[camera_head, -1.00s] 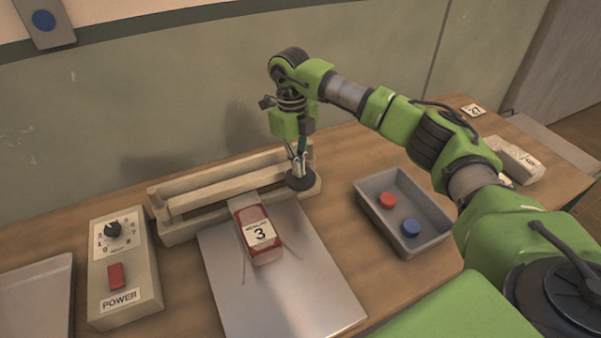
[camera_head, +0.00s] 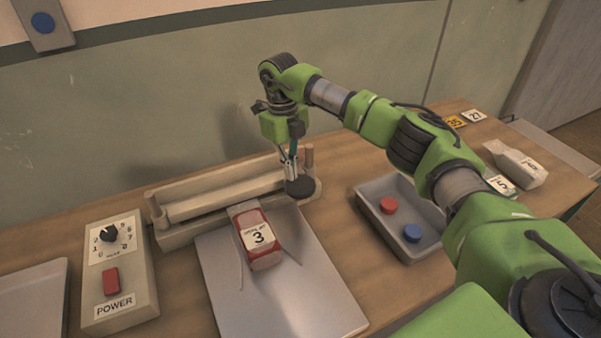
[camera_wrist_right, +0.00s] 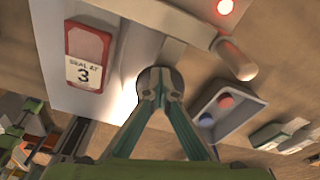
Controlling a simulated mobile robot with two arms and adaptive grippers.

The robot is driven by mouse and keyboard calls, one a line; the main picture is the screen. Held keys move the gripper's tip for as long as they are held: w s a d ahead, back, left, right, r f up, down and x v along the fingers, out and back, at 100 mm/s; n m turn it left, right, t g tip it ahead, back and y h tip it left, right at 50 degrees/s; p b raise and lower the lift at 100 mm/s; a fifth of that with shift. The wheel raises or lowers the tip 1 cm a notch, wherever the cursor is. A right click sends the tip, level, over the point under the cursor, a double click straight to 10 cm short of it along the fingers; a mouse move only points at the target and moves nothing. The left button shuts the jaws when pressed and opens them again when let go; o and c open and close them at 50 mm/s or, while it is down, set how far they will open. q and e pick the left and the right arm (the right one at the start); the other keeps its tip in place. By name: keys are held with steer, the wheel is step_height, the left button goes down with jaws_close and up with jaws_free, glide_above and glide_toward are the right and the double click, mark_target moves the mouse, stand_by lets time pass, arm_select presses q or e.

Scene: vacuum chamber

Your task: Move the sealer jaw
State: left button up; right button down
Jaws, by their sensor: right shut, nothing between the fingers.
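The sealer (camera_head: 170,238) is a beige frame at the back of the table, with a long pale jaw bar (camera_head: 225,199) across it. A round black knob (camera_head: 299,188) sits at its right end. My right gripper (camera_head: 291,178) is shut and empty, its fingertips pointing down at the knob; whether they touch it I cannot tell. In the right wrist view the fingertips (camera_wrist_right: 160,82) overlap the dark knob, and part of the bar (camera_wrist_right: 165,14) shows. A red pouch labelled 3 (camera_head: 260,240) lies on the grey plate, its upper end at the sealer. My left gripper is not in view.
A control box (camera_head: 117,272) with dial and red POWER switch stands left. A grey tray (camera_head: 400,252) with red (camera_head: 388,206) and blue (camera_head: 412,233) buttons lies right of the metal plate (camera_head: 290,305). A red light (camera_wrist_right: 225,6) glows in the right wrist view.

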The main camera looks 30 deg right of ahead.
steer(key=shift+w+a, duration=0.1)
steer(key=shift+w, duration=0.1)
steer(key=shift+r, duration=0.3)
step_height(320, 180, up, 11)
steer(key=w, duration=0.1)
steer(key=shift+a+r, duration=0.15)
steer(key=shift+r, duration=0.05)
